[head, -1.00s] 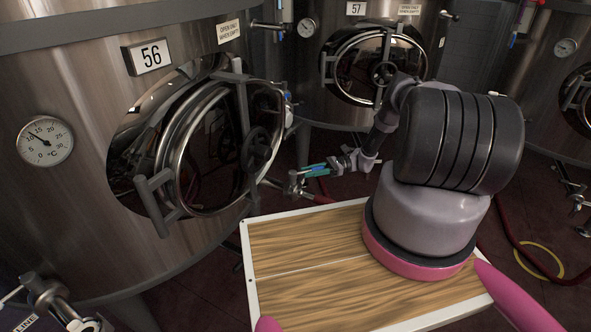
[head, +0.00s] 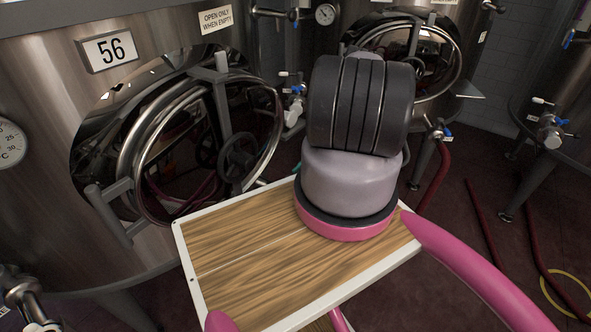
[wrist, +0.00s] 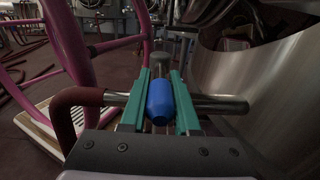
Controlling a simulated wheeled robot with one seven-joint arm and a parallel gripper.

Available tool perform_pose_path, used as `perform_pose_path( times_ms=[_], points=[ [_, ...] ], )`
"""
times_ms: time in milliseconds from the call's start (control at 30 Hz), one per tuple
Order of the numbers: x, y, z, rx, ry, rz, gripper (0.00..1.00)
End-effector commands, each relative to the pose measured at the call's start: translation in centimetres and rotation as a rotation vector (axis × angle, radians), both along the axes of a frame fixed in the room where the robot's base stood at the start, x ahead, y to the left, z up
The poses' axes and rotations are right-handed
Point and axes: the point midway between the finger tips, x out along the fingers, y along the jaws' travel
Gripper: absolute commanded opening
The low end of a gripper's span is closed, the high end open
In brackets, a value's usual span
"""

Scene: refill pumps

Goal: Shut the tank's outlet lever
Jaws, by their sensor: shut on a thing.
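My gripper (wrist: 159,88) is shut on the blue lever (wrist: 160,103) in the wrist view, with one teal finger on each side of it. The lever points toward the wrist camera, across the line of the steel outlet pipe (wrist: 226,103). A dark red hose (wrist: 72,101) joins the pipe's left end. The steel tank (wrist: 278,112) rises at the right. There, my arm hides the lever and most of my gripper; a small teal bit shows beside the door.
The round door (head: 205,150) juts out close to my arm. A pink frame (wrist: 70,45) stands left of the pipe in the wrist view. Another tank (head: 400,55) stands behind, with its own valve (head: 438,133).

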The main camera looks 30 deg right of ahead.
Motion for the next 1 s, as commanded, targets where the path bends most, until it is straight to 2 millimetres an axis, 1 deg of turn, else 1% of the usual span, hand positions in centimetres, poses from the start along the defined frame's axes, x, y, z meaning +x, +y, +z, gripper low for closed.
perform_pose_path(
  times_ms=[600, 633, 667, 700, 1000],
  points=[
    [0.00, -0.10, 0.06, 0.003, -0.003, 0.021, 0.00],
    [0.01, -0.09, 0.06, 0.003, -0.003, 0.021, 0.42],
    [0.00, -0.10, 0.06, 0.003, -0.003, 0.021, 0.53],
    [-0.02, -0.12, 0.05, 0.002, -0.002, 0.021, 0.60],
    [-0.11, -0.16, 0.02, 0.002, -0.001, 0.021, 0.60]
  ],
)
